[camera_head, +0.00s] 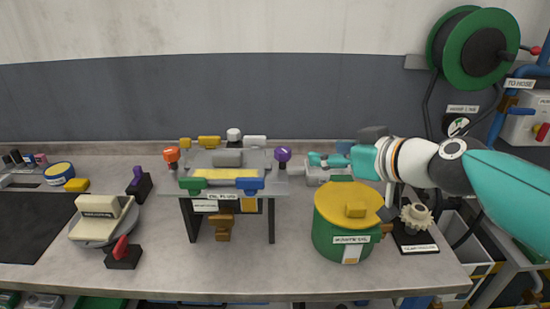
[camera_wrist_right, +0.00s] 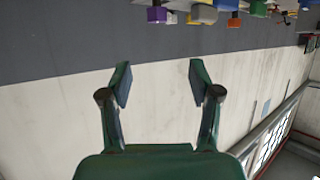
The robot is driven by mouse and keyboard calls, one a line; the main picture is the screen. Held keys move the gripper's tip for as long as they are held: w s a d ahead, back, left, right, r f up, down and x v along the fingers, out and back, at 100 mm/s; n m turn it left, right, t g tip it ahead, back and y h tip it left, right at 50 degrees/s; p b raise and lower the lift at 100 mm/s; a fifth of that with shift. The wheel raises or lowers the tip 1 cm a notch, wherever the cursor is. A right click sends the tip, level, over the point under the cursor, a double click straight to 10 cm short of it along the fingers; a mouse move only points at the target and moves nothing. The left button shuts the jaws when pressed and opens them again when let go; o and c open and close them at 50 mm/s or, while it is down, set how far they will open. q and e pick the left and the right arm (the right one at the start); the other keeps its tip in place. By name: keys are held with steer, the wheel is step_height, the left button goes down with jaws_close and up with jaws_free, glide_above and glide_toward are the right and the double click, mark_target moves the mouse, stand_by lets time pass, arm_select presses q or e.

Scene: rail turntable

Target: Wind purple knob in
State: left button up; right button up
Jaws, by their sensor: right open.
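The purple knob (camera_head: 283,154) stands at the right side of the fixture (camera_head: 228,165) in the middle of the bench. In the right wrist view a purple block-like part (camera_wrist_right: 157,15) shows at the top edge, likely this knob. My right gripper (camera_head: 314,159) reaches in from the right, its fingers a little to the right of the knob and apart from it in the picture. In its wrist view the gripper (camera_wrist_right: 157,84) is open, with nothing between the fingers. My left gripper is not in view.
An orange knob (camera_head: 171,155) is at the fixture's left side. A green drum with a yellow lid (camera_head: 346,203) stands below my right gripper, beside a gear (camera_head: 416,216). A purple-handled part (camera_head: 138,183) stands left.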

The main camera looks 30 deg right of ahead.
mark_target(285, 151)
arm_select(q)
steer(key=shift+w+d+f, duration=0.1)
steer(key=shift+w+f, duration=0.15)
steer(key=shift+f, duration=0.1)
arm_select(e)
steer(key=x, duration=1.7)
steer(key=shift+d+f, duration=0.35)
steer(key=shift+f, duration=0.05)
